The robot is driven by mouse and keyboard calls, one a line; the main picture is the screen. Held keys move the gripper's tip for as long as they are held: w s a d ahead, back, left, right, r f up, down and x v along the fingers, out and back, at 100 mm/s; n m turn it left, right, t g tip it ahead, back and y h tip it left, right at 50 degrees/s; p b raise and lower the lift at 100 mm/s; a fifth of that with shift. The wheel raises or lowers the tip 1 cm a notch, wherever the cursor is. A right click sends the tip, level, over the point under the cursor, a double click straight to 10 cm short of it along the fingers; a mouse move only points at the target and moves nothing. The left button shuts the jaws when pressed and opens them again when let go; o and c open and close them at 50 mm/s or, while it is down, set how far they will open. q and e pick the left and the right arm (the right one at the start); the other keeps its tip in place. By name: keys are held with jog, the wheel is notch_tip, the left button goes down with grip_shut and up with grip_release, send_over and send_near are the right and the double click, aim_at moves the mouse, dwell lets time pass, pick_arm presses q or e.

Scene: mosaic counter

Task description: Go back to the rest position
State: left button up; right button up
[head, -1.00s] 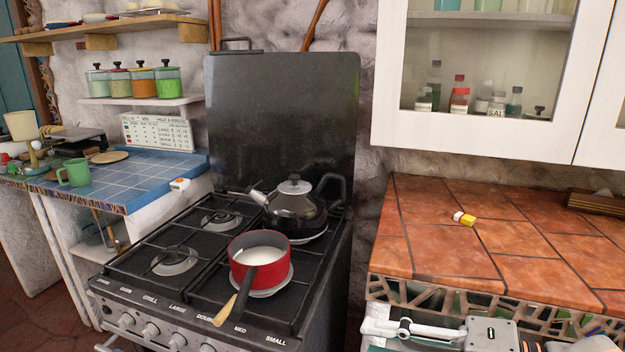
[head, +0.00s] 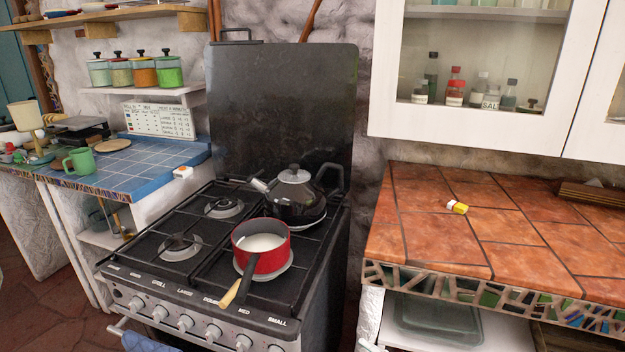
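My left gripper is not in view.
A red saucepan (head: 266,262) with white contents stands on a front burner, its handle toward me. A dark kettle (head: 296,202) stands behind it on the stove (head: 143,266). The tiled counter (head: 425,240) at right holds a small yellow-and-white item (head: 457,207). A cabinet (head: 470,126) hangs above.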

pick_arm(q)
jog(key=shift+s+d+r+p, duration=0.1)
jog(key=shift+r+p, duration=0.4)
jog(key=shift+p, duration=0.25)
pick_arm(e)
jog(key=s+d+f+m+h, duration=0.2)
jog(key=s+d+f+m, duration=0.1)
jog(key=f, duration=0.3)
jog(key=s+d+f+m+g+h, duration=0.1)
jog(key=s+d+f+m+h, duration=0.1)
jog(key=s+f, duration=0.4)
jog(key=s+d+f+m+g+h, duration=0.1)
jog(key=s+d+f+m+h, duration=0.2)
jog(key=f, duration=0.4)
jog(key=shift+s+d+f+m, duration=0.3)
jog(key=shift+s+d+m, duration=0.6)
jog(key=shift+s+d, duration=0.2)
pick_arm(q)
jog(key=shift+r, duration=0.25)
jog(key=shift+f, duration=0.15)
pick_arm(e)
jog(key=shift+a, duration=0.1)
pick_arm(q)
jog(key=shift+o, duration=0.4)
